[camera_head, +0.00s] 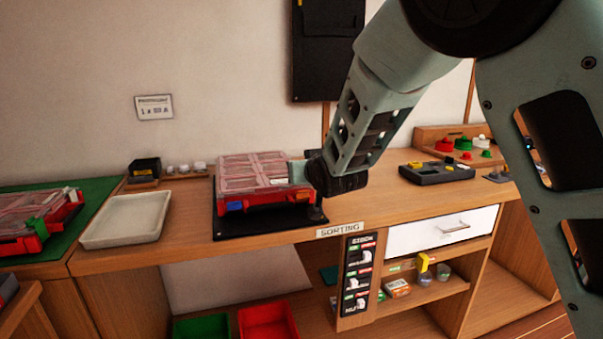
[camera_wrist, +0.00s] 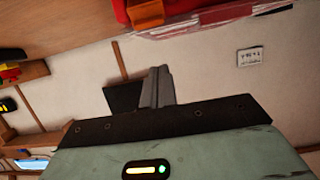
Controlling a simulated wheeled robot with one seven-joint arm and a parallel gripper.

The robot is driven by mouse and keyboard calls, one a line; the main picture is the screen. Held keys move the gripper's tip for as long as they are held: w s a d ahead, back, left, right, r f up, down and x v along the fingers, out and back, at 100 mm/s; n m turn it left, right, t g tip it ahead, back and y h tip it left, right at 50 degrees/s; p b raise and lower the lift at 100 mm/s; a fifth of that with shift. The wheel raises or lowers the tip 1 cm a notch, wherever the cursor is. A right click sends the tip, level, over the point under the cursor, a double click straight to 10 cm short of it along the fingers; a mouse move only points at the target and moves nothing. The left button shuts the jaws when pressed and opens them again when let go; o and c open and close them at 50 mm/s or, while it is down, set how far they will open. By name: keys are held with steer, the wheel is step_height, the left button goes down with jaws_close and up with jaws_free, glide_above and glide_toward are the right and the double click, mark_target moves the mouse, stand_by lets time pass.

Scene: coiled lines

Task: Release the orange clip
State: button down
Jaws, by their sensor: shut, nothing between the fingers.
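A red case (camera_head: 262,197) with a clear, pinkish lid (camera_head: 250,168) lies on a black mat (camera_head: 262,224) on the wooden bench. The orange clip (camera_wrist: 146,13) shows at the top of the wrist view, on the red case's edge. In the head view it is small at the case's front right (camera_head: 301,195). A blue clip (camera_head: 234,206) is at the front left. My gripper (camera_head: 297,172) is at the case's right end, above the orange clip. In the wrist view its grey fingers (camera_wrist: 157,87) are together and empty, apart from the clip.
A pale tray (camera_head: 126,221) stands to the left, and another red case (camera_head: 38,222) lies on a green mat farther left. A dark device (camera_head: 437,173) and a wooden rack of coloured knobs (camera_head: 455,146) stand to the right. Bare bench lies between the mat and the device.

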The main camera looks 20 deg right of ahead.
steer(key=v, duration=0.6)
steer(key=shift+s, duration=0.3)
